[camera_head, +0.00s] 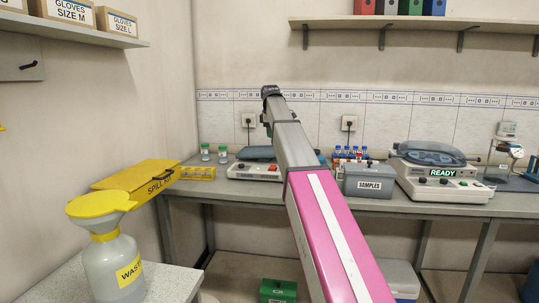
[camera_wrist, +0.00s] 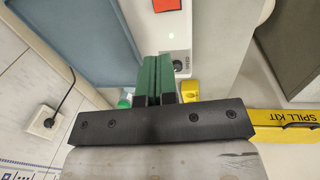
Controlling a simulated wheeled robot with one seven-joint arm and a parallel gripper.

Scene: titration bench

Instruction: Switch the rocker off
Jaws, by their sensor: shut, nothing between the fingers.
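The rocker (camera_wrist: 167,4) is a red rectangular piece on a pale panel (camera_wrist: 176,22), cut off by the top edge of the wrist view. Its tilt cannot be told. A small bright green spot shows on the panel just below it. My gripper (camera_wrist: 154,58) has green fingers shut together with nothing between them, apart from the rocker and below it in the picture. In the head view a white device (camera_head: 245,171) on the bench carries a small red part (camera_head: 272,168).
A grey SAMPLES box (camera_head: 368,182) and a tube rack stand right of my arm. A device reading READY (camera_head: 441,182) is further right. A yellow spill kit (camera_head: 136,180) and a waste bottle (camera_head: 112,264) are at left. A wall socket (camera_wrist: 42,120) shows in the wrist view.

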